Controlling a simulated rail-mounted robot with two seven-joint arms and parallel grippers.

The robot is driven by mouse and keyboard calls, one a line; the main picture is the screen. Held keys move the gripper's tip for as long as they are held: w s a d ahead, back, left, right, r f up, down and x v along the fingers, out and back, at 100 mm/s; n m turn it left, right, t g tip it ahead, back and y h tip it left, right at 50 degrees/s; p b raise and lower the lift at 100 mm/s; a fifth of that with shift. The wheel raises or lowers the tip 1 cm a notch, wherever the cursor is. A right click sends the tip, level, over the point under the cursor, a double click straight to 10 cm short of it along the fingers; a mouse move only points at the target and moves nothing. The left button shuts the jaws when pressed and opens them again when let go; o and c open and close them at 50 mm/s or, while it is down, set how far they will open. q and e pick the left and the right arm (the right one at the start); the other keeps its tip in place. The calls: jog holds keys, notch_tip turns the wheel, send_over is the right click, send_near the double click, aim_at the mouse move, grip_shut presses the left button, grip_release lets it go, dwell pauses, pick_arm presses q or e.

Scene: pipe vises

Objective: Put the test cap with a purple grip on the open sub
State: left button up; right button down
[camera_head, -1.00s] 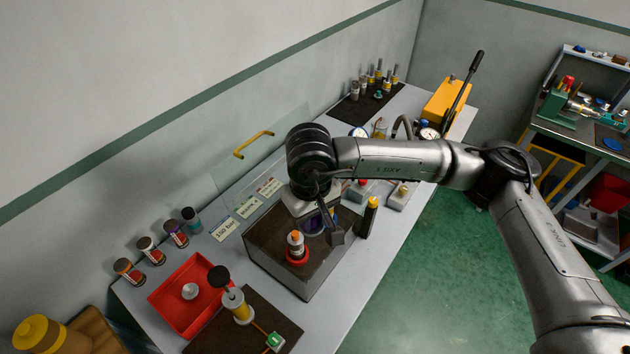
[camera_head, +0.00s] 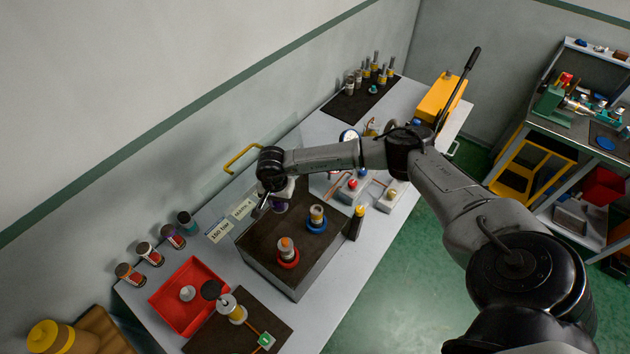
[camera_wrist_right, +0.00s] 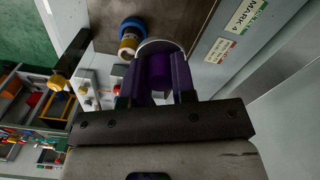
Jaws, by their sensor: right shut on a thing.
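My right gripper (camera_head: 271,207) is over the rear-left part of the dark-topped block, shut on a purple piece (camera_head: 280,207), taken to be the test cap's purple grip. In the right wrist view the purple grip (camera_wrist_right: 158,72) sits between the fingers, with a pale rim at its far end. What lies beneath it is hidden. On the block, one sub (camera_head: 317,213) with a yellowish band stands upright in a blue ring; another with an orange top (camera_head: 286,245) stands in a red ring. I cannot tell which sub is open. My left gripper is out of view.
The block (camera_head: 290,275) has a dark top. In front are a red tray (camera_head: 165,298) and a dark mat (camera_head: 265,315) with a yellow-and-white device. Several small jars (camera_head: 150,253) line the wall side. A black-and-yellow tube (camera_head: 356,223) stands right of the block.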

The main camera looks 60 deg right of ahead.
jog(key=s+d+f+m+p, duration=0.1)
jog(key=s+d+f+m, duration=0.1)
jog(key=d, duration=0.4)
jog(key=s+d+f+m+p, duration=0.1)
jog(key=s+d+f+m, duration=0.2)
jog(key=d, duration=0.3)
jog(key=shift+s+p, duration=0.3)
jog(key=shift+s, duration=0.3)
jog(key=shift+a, duration=0.1)
notch_tip(320, 180, down, 4)
jog(key=b, duration=0.4)
jog(key=shift+f+b, duration=0.25)
jog(key=shift+b, duration=0.05)
jog(key=shift+f+b, duration=0.45)
jog(key=shift+f, duration=0.15)
